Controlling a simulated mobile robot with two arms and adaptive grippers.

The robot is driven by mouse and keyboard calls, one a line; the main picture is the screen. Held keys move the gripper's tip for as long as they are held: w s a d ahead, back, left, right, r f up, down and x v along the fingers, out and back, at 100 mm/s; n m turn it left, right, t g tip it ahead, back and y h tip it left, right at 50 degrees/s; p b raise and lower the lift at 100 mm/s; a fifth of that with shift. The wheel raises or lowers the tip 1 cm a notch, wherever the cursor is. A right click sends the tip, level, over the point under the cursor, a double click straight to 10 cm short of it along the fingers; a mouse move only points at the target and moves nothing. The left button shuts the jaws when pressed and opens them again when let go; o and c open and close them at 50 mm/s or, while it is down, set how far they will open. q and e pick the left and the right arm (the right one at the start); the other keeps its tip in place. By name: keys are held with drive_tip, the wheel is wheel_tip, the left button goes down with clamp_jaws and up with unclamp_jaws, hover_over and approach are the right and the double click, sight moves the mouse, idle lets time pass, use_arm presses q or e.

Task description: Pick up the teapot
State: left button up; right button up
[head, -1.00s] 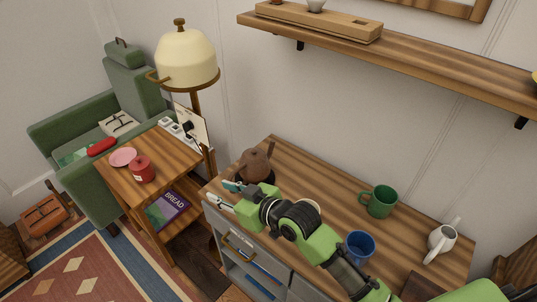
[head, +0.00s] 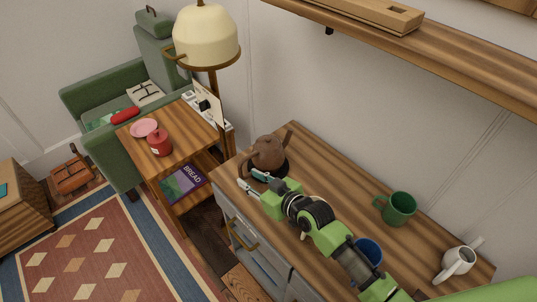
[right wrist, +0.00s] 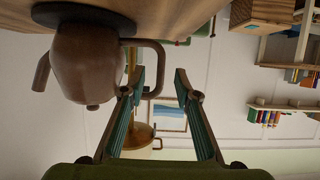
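The brown teapot (head: 269,153) stands upright on a dark round mat (head: 286,171) near the far left end of the wooden cabinet top. Its loop handle faces left in the head view. My right gripper (head: 251,180) is open, just in front of the teapot on its handle side. In the right wrist view, which is upside down, the teapot (right wrist: 88,62) is left of the fingers. Its handle (right wrist: 157,55) reaches into the gap between the open fingertips (right wrist: 158,76); I cannot tell whether they touch it. My left gripper is not in view.
A green mug (head: 398,208), a blue cup (head: 369,250) and a white pot (head: 456,262) stand along the cabinet top (head: 345,200). My right forearm passes close to the blue cup. A lamp (head: 207,38) stands behind the side table (head: 190,145). A wall shelf (head: 440,60) hangs above.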

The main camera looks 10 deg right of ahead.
sight(240, 172)
drive_tip(key=shift+x, duration=3)
drive_tip(key=shift+a, duration=0.1)
clamp_jaws()
drive_tip(key=shift+w+r, duration=0.1)
drive_tip(key=shift+r, duration=0.2)
